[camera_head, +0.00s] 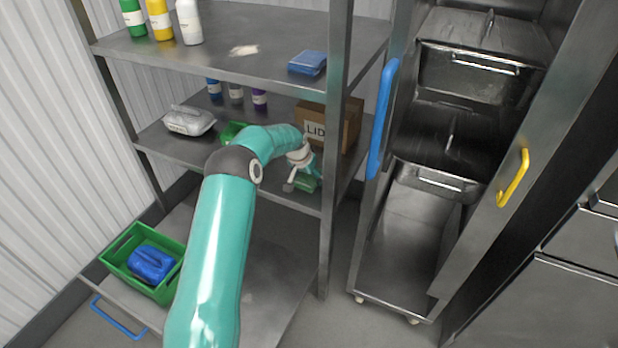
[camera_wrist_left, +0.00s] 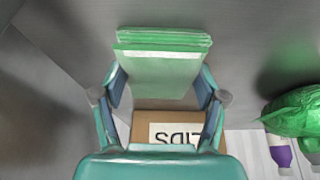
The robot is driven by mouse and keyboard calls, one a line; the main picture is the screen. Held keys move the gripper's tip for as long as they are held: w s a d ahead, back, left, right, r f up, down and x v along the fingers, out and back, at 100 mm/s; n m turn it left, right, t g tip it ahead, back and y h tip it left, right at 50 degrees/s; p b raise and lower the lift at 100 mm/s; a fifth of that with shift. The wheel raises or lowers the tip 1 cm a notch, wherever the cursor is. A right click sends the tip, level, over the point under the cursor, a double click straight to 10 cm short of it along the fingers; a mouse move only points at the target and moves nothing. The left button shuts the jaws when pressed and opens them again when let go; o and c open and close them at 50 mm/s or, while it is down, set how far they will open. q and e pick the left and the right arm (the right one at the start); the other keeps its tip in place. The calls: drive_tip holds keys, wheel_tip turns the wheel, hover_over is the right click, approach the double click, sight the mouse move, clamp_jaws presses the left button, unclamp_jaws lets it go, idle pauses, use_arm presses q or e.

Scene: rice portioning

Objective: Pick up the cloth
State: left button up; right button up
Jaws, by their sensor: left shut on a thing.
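A folded green cloth (camera_wrist_left: 160,72) sits between the fingers of my left gripper (camera_wrist_left: 163,82) in the left wrist view. The fingers press on its two side edges. In the head view my left gripper (camera_head: 302,174) is at the middle shelf, in front of the cardboard box, and the green cloth (camera_head: 305,184) shows just below it, partly hidden. I cannot tell whether the cloth touches the shelf. A folded blue cloth (camera_head: 308,62) lies on the top shelf. My right gripper is in neither view.
A cardboard box (camera_head: 350,124) marked LIDS stands close behind the gripper; a rack post (camera_head: 334,150) is just right. A green bag (camera_wrist_left: 295,112) and bottles (camera_head: 236,93) are nearby. A green crate (camera_head: 118,246) holds a blue container. A steel cabinet with pans (camera_head: 470,70) stands right.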

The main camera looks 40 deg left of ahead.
sight(307, 177)
use_arm(q)
drive_tip(key=shift+r, duration=0.15)
drive_tip(key=shift+r+p, duration=0.3)
drive_tip(key=shift+r, duration=0.2)
drive_tip(key=v, duration=0.2)
drive_tip(key=shift+r, duration=0.45)
drive_tip(key=s+d, duration=0.2)
drive_tip(key=s, duration=0.6)
drive_tip(key=s+d+b, duration=0.1)
drive_tip(key=s+d, duration=0.1)
drive_tip(key=s, duration=0.6)
drive_tip(key=shift+s+d, duration=0.3)
